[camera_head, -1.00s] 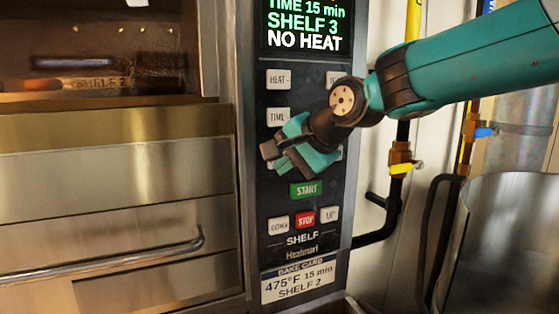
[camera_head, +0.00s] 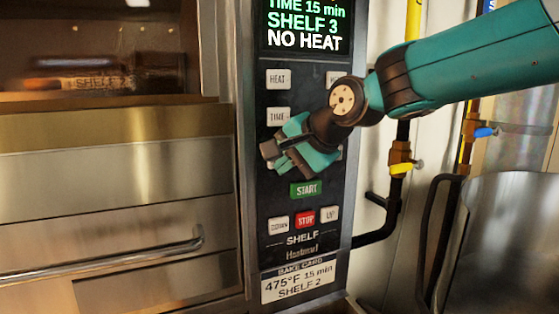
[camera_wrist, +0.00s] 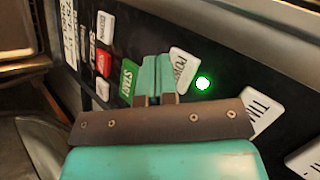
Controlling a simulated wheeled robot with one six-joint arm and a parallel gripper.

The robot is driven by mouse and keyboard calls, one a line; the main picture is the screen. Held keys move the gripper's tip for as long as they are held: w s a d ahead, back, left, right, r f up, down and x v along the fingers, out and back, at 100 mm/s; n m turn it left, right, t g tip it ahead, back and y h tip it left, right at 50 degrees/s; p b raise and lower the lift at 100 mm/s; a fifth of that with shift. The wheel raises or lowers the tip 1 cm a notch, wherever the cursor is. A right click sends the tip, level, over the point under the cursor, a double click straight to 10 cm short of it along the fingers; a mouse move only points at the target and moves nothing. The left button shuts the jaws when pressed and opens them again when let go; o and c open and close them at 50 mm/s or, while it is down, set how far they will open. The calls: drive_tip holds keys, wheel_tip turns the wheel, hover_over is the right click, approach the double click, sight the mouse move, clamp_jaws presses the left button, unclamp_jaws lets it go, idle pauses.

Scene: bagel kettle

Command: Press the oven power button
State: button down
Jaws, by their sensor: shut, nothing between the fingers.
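The oven control panel (camera_head: 257,190) faces me. The white power button (camera_wrist: 182,72) shows in the wrist view, partly behind my fingers, with a lit green lamp (camera_wrist: 202,84) beside it. My gripper (camera_head: 276,157) hides that part of the panel in the head view. My gripper (camera_wrist: 156,76) is shut and empty, its fingertips over the left edge of the power button. I cannot tell whether they touch it. The display (camera_head: 305,25) reads "TIME 15 min, SHELF 3, NO HEAT".
The green START button (camera_head: 306,190), red STOP button (camera_head: 305,219) and shelf buttons lie below my gripper. HEAT (camera_head: 278,79) and TIME (camera_head: 278,117) buttons are above it.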

drive_tip(key=shift+w, duration=0.1)
idle(0.5)
drive_tip(key=shift+w+a, duration=0.15)
drive_tip(key=shift+w, duration=0.2)
drive_tip(key=shift+w+p, duration=0.2)
drive_tip(key=shift+p, duration=0.2)
idle(0.3)
drive_tip(key=shift+s+b, duration=0.3)
drive_tip(key=shift+s, duration=0.35)
drive_tip(key=shift+d, duration=0.2)
drive_tip(key=shift+s+d+b, duration=0.3)
drive_tip(key=shift+s+b, duration=0.05)
drive_tip(key=shift+s, duration=0.6)
drive_tip(key=shift+s+d+b, duration=0.3)
drive_tip(key=shift+s+b, duration=0.1)
drive_tip(key=shift+s, duration=0.55)
drive_tip(key=shift+s+d+b, duration=0.3)
drive_tip(key=shift+s+b, duration=0.05)
drive_tip(key=shift+s, duration=0.6)
drive_tip(key=shift+s, duration=0.1)
